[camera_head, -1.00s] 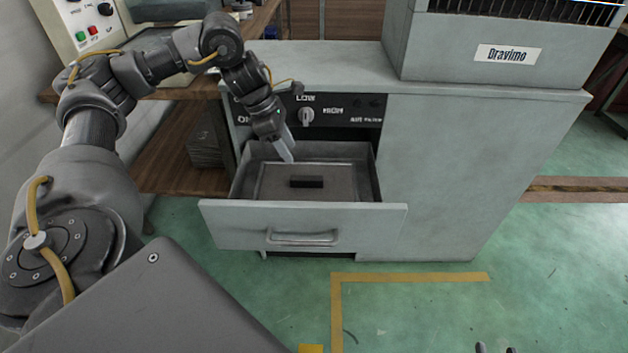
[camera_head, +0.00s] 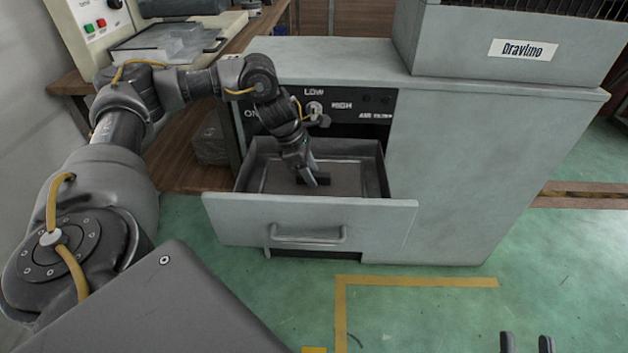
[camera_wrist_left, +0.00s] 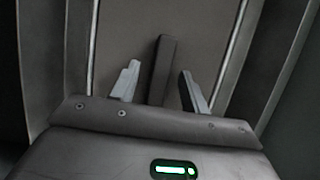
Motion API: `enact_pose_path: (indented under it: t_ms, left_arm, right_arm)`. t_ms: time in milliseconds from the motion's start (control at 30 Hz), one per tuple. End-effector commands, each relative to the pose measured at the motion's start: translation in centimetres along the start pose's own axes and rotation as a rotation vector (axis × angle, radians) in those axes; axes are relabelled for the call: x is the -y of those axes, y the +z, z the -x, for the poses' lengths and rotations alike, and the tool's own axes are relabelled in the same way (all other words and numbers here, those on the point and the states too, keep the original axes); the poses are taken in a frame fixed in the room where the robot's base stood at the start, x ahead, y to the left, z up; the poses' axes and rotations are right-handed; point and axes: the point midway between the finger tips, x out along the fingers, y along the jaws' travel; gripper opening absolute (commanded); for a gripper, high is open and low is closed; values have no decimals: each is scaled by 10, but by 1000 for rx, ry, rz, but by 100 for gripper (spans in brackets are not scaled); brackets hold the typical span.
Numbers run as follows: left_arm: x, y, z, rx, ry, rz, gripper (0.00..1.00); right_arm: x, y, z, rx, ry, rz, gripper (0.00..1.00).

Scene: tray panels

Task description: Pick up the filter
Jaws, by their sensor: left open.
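The filter (camera_head: 346,178) is a flat grey panel with a dark bar handle (camera_head: 321,181), lying inside the open drawer (camera_head: 310,222). My left gripper (camera_head: 308,180) reaches down into the drawer at the handle and hides part of it. In the left wrist view the panel (camera_wrist_left: 208,40) fills the middle, and the handle (camera_wrist_left: 163,55) stands between the two open fingers, with a gap on each side. My right gripper (camera_head: 526,344) shows only its two fingertips at the bottom right edge, apart and empty.
The drawer belongs to a grey cabinet (camera_head: 480,150) with a knob panel (camera_head: 345,107) above the drawer. The drawer walls stand close around my left gripper. A wooden bench (camera_head: 180,150) is at the left. The green floor (camera_head: 420,320) in front is clear.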

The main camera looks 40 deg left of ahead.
Motion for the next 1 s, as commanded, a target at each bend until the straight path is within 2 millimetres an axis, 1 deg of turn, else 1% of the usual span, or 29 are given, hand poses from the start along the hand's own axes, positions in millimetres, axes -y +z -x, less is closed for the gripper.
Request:
enact_pose_path:
  t_ms: [67, 267, 367, 600, 633, 1000]
  left_arm:
    - [0, 0, -4, 0, 0, 1, 45]
    - [0, 0, -4, 1, 1, 1, 45]
    - [0, 0, -4, 1, 1, 1, 34]
    - [0, 0, -4, 0, 1, 1, 2]
    - [0, 0, -4, 0, 1, 1, 0]
    - [0, 1, -2, 1, 1, 0, 0]
  right_arm:
    - [-1, -2, 0, -16, 4, 1, 36]
    - [-2, -2, 0, -19, 4, 1, 36]
    - [-2, -2, 0, -18, 4, 2, 36]
    - [-2, -2, 0, -17, 4, 2, 36]
    - [-2, -2, 0, -17, 4, 2, 36]
    - [-2, -2, -1, -12, 4, 2, 36]
